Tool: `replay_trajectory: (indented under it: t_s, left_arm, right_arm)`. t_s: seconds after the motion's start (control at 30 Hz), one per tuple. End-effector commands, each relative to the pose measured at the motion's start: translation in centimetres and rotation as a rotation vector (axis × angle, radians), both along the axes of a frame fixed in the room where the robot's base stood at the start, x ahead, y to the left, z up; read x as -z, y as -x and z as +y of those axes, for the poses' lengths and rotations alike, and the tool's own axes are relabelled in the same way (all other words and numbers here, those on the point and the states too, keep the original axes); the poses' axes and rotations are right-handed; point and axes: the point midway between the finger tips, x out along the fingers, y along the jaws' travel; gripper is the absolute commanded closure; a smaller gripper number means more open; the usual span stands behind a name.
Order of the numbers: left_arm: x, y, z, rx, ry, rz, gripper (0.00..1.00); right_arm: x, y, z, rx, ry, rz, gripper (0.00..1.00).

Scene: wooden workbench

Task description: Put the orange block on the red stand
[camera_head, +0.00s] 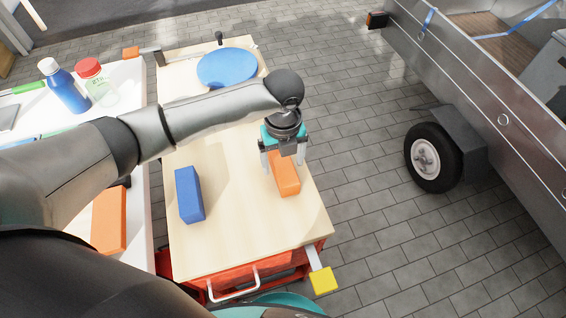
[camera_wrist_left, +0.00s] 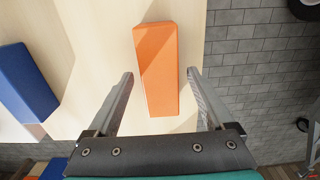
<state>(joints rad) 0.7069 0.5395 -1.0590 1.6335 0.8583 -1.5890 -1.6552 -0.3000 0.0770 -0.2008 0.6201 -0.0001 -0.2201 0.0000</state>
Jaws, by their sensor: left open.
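An orange block (camera_head: 286,180) lies on the right side of the light wooden bench top (camera_head: 235,240). It also shows in the left wrist view (camera_wrist_left: 156,65). My left gripper (camera_head: 283,160) is open and empty, over the far end of this block. In the left wrist view the two fingers (camera_wrist_left: 161,74) are on either side of the block, with gaps to both sides; whether they are above it or level with it, I cannot tell. I cannot pick out a red stand for certain. My right gripper is not in view.
A blue block (camera_head: 189,195) stands left on the bench; a blue disc (camera_head: 227,68) lies at the back. Another orange block (camera_head: 109,220), a blue bottle (camera_head: 65,88) and a red-capped bottle (camera_head: 95,82) are on the white table. A red drawer (camera_head: 250,275) is below the bench's front edge.

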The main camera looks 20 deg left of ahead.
Motion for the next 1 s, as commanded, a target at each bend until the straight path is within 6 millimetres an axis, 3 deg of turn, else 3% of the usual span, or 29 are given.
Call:
replay_trajectory:
  t_s: [0.2,0.43,0.6,1.0]
  left_arm:
    - [-5.3,-0.1,0.0,0.001,0.001,-0.003,0.14]
    - [-9.1,-0.1,0.0,0.000,0.002,-0.001,0.14]
    - [-10.1,0.0,0.0,0.001,0.001,0.001,0.14]
    - [-10.1,0.1,-0.1,-0.001,0.003,0.001,0.14]
  right_arm:
    - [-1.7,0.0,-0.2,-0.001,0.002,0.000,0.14]
    - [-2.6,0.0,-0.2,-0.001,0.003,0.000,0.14]
    - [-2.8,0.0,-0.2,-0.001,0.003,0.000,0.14]
    - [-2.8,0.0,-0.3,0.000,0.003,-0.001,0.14]
